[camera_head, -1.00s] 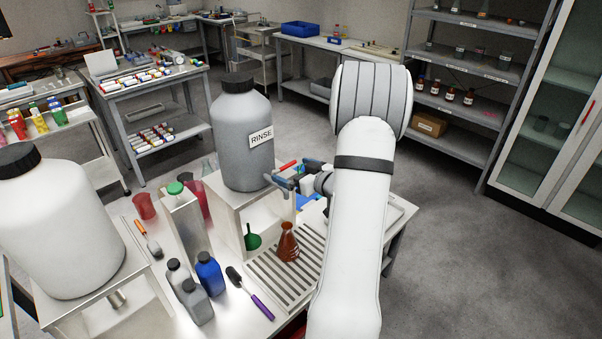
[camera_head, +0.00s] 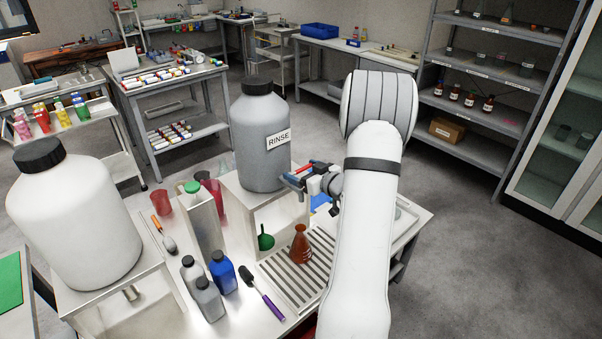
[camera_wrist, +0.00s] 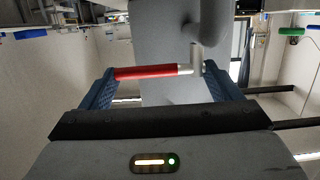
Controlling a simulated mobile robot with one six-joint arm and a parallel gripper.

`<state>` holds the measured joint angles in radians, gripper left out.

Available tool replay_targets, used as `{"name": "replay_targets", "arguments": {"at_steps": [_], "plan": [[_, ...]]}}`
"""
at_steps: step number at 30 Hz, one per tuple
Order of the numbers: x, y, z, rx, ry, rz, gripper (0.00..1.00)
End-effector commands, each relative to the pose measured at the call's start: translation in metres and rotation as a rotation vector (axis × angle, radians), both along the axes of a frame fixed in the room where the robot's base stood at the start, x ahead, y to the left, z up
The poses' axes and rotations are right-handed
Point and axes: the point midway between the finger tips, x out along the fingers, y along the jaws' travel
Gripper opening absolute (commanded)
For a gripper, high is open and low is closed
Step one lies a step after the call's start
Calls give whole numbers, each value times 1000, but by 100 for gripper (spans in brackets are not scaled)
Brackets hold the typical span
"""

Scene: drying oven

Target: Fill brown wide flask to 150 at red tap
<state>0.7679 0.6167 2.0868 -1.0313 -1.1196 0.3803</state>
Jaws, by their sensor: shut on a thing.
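The brown wide flask (camera_head: 300,245) stands upright on the slatted drain tray (camera_head: 272,268), below my gripper in the head view. It looks empty of any readable level; its marks are too small to see. My gripper (camera_head: 297,180) is at the front of the grey RINSE jug (camera_head: 262,150). In the wrist view my gripper (camera_wrist: 158,72) is shut on the red tap handle (camera_wrist: 147,72), which lies crosswise between the two blue fingers. The handle joins a pale tap stem (camera_wrist: 197,55). The tap's outlet is hidden, and no stream of liquid shows.
A large white jug (camera_head: 75,220) stands left. The floor at right is clear.

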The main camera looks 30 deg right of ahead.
Motion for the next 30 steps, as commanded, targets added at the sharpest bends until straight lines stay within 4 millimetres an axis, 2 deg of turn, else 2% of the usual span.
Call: {"name": "replay_targets", "arguments": {"at_steps": [8, 30], "plan": [[-1, 1, -1, -1, -1, -26, 62], [-9, 5, -1, -3, -2, -250, 62]]}}
